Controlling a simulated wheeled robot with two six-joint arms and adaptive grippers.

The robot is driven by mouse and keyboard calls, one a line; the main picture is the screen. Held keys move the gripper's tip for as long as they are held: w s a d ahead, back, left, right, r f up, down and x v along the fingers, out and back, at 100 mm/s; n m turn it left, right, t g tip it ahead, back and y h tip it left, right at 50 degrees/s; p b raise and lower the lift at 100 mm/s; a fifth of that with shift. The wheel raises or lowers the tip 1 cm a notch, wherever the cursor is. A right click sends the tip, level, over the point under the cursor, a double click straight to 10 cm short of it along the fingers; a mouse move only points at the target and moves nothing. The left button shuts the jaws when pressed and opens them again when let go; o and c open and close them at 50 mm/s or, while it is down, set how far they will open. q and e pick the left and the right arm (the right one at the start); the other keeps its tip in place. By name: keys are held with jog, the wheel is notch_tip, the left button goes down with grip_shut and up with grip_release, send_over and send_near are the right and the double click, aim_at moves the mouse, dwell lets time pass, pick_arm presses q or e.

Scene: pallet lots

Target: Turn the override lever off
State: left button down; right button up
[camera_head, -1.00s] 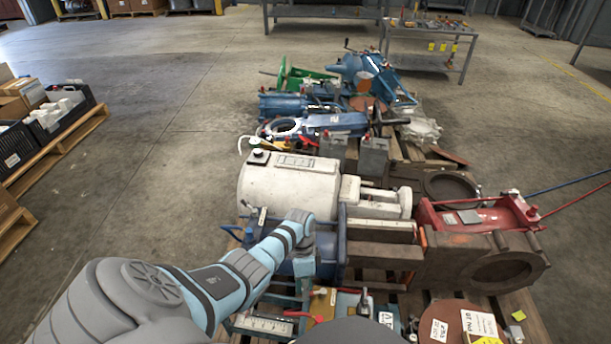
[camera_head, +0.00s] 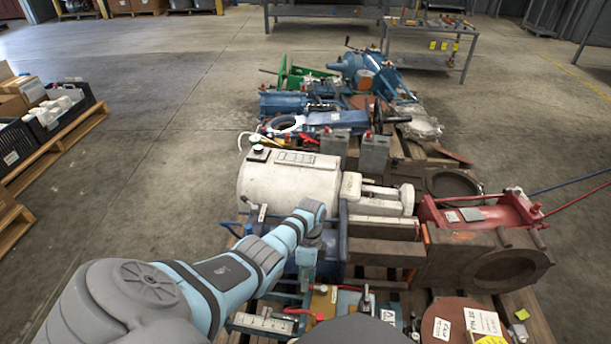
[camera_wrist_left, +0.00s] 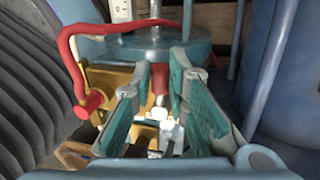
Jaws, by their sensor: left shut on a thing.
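My left gripper (camera_wrist_left: 157,84) shows in the left wrist view with its two teal fingers on either side of a short red grip (camera_wrist_left: 160,77), which I take for the override lever. The gripper is shut on it. Pale metal parts show lower between the fingers. A round blue-grey body (camera_wrist_left: 155,45) stands just beyond the fingertips. In the head view my left arm reaches in from the lower left, its wrist bent down over the blue equipment (camera_head: 328,250); the fingertips and the held grip cannot be made out there. My right gripper is not in view.
A curved red handle (camera_wrist_left: 72,62) lies close left of the fingers. A ribbed grey body (camera_wrist_left: 35,90) and a blue cylinder (camera_wrist_left: 292,95) flank the gripper. A white tank (camera_head: 285,183), brown blocks (camera_head: 450,262) and a red machine (camera_head: 485,217) crowd the pallet.

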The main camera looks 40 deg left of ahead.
pick_arm(q)
jog(key=c, duration=1.6)
grip_release()
jog(key=shift+o, duration=0.2)
jog(key=v, duration=1.2)
